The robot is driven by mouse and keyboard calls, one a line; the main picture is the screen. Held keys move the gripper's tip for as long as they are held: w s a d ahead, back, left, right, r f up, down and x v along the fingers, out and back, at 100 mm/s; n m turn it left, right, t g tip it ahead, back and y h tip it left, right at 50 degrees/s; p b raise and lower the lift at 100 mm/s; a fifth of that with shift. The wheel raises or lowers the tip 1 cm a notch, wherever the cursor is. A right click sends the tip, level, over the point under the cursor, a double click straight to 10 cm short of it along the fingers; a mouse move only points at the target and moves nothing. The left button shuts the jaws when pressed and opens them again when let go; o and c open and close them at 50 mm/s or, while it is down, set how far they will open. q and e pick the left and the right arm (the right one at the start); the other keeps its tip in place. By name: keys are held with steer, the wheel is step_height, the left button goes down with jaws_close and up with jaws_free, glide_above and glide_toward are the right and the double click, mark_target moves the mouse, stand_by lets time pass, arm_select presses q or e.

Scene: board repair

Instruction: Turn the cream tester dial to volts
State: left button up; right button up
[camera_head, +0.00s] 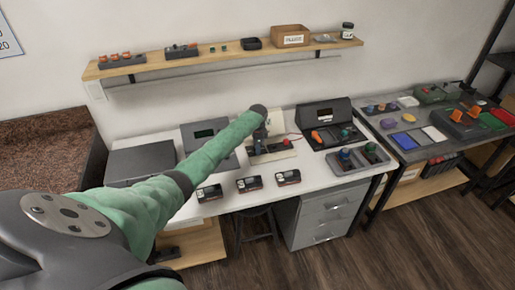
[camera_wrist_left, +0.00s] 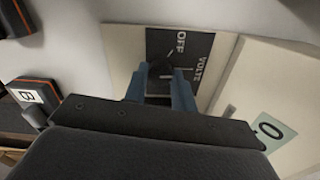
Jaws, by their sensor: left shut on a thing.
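The cream tester (camera_head: 284,153) stands on the white bench in the head view. Its cream face (camera_wrist_left: 118,50) fills the upper middle of the left wrist view, with a black label plate (camera_wrist_left: 196,45) marked OFF and VOLTS. The dark dial (camera_wrist_left: 159,68) sits at this plate between the blue fingertips of my left gripper (camera_wrist_left: 160,82). The gripper is shut on the dial and partly hides it, so I cannot clearly tell where it points. In the head view my left gripper (camera_head: 262,132) is over the tester. My right gripper is not in view.
Several small dark devices (camera_head: 248,183) line the bench front. An open black case (camera_head: 328,118) and a grey tray (camera_head: 357,160) are to the right. A grey box (camera_head: 140,163) is to the left. A wooden shelf (camera_head: 215,57) runs above.

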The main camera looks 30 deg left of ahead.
arm_select(q)
steer(key=shift+m, duration=0.5)
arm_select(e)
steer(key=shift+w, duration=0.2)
arm_select(q)
steer(key=shift+r, duration=0.1)
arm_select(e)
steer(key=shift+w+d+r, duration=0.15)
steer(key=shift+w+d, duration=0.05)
arm_select(q)
steer(key=o, duration=1)
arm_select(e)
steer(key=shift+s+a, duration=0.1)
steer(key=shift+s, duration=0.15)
